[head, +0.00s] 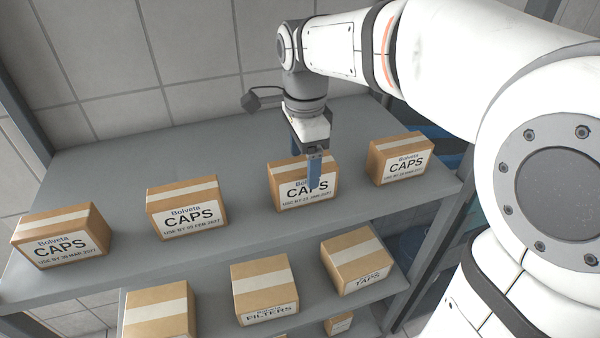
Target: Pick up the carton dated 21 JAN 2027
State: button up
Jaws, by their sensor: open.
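The Caps carton (279,199) stands on the top shelf, third from the left. Its small date line seems to read 21 JAN 2027, though the day is hard to make out. My gripper (314,178) points down at this carton, and its blue finger covers part of the front label. The jaws are open and the carton rests on the shelf. I cannot tell whether the finger touches it.
Other Caps cartons stand on the top shelf (130,190): a 30 MAR one (60,238), a 05 FEB one (187,208) and one at right (400,160) with an unclear date. Filters (264,290) and Taps (356,264) cartons stand below. Gaps separate the top cartons.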

notch_tip(320, 180, down, 4)
jog(key=shift+s+a+r, duration=0.1)
jog(key=shift+r, duration=0.1)
jog(key=c, duration=1.2)
